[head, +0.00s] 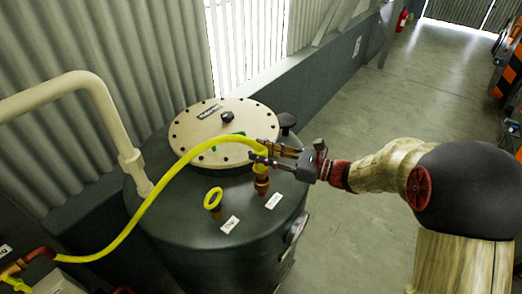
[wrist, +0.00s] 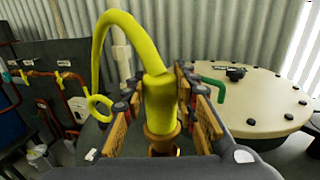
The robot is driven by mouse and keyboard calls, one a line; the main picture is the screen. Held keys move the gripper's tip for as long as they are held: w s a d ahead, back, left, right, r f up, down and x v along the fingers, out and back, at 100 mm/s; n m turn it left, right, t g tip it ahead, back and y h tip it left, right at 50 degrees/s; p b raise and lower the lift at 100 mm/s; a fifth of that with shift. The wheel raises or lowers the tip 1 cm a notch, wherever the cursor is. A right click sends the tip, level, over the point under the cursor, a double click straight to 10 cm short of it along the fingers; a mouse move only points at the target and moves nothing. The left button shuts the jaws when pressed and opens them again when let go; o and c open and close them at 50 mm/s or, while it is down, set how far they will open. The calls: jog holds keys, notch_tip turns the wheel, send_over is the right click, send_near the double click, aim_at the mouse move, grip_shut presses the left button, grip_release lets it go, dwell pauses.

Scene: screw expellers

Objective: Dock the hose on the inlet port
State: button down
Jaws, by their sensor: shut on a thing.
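The yellow hose (head: 166,181) arches from the lower left to the top of the dark tank (head: 172,235). My gripper (head: 262,152) is shut on the hose's end; in the wrist view the thick yellow end (wrist: 160,98) stands nearly upright between the two fingers. A brass port (head: 261,187) lies directly under the hose end, and brass also shows below it in the wrist view (wrist: 161,138). I cannot tell whether the end is seated on it or just above. A second brass port (head: 214,212) with a yellow ring (head: 213,198) stands to the left. The port labels are too small to read.
A round cream lid (head: 192,145) with bolts and a green handle sits behind the ports. White labels (head: 230,224) lie in front of them. A cream pipe (head: 108,115) rises at the left. The floor (head: 370,130) to the right is clear.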

jog(key=shift+d+f+b, duration=0.1)
jog(key=shift+f+b, duration=0.75)
jog(key=shift+f, duration=0.7)
jog(key=shift+f, duration=0.55)
dwell(0.5)
jog(key=c, duration=1.7)
grip_release()
jog(key=p+v, duration=0.1)
jog(key=v, duration=1)
